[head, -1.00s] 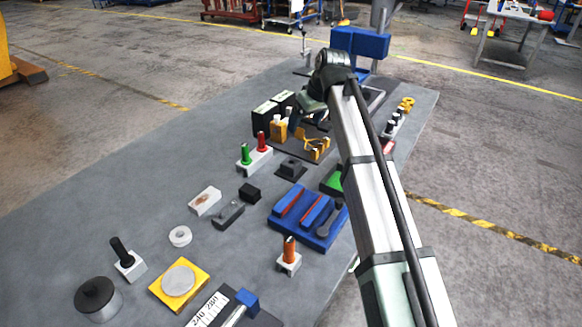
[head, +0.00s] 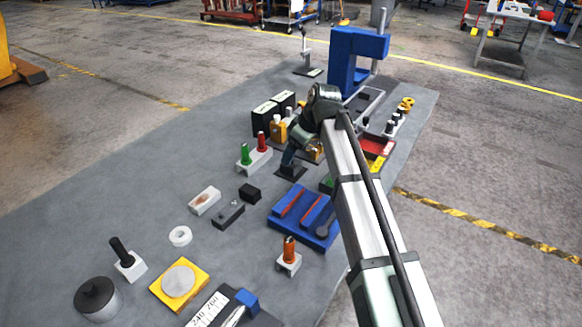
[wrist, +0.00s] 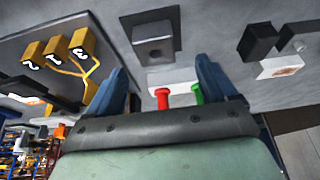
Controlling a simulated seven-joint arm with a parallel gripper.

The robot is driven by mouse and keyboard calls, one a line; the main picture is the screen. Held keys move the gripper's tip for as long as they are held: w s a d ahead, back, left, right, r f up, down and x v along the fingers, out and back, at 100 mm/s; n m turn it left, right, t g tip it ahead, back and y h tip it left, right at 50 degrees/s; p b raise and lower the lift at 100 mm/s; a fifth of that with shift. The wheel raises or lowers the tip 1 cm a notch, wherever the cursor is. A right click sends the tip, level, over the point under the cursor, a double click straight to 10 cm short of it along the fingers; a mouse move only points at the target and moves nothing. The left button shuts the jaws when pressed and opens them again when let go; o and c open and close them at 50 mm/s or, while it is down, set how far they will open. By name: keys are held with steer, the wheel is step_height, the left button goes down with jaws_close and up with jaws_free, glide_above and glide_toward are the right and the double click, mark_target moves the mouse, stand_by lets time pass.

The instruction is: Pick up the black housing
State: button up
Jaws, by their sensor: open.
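A dark grey block with a round hole stands on a black base plate, and this fits a black housing (wrist: 153,38); in the head view its plate (head: 290,173) shows partly behind my gripper. My gripper (wrist: 160,78) is open and empty, with its two blue fingers apart. In the head view, my gripper (head: 289,159) hangs close over this block. In the wrist view the block appears beyond the fingertips, between their lines, and not in the grasp. A smaller plain black block (head: 250,193) lies nearby, also in the wrist view (wrist: 258,42).
A white holder (head: 254,160) with a green and a red peg stands beside my gripper. Yellow numbered blocks (wrist: 55,48) are on the other side. A blue tray (head: 305,215) with tools lies nearer. A blue frame (head: 358,45) stands at the far end.

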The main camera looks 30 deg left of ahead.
mark_target(291, 167)
steer(key=shift+w+x, duration=0.1)
steer(key=shift+x, duration=1.5)
steer(key=shift+w+x, duration=0.15)
steer(key=shift+x, duration=1.45)
steer(key=shift+d, duration=0.1)
steer(key=c, duration=1.4)
steer(key=shift+c, duration=0.3)
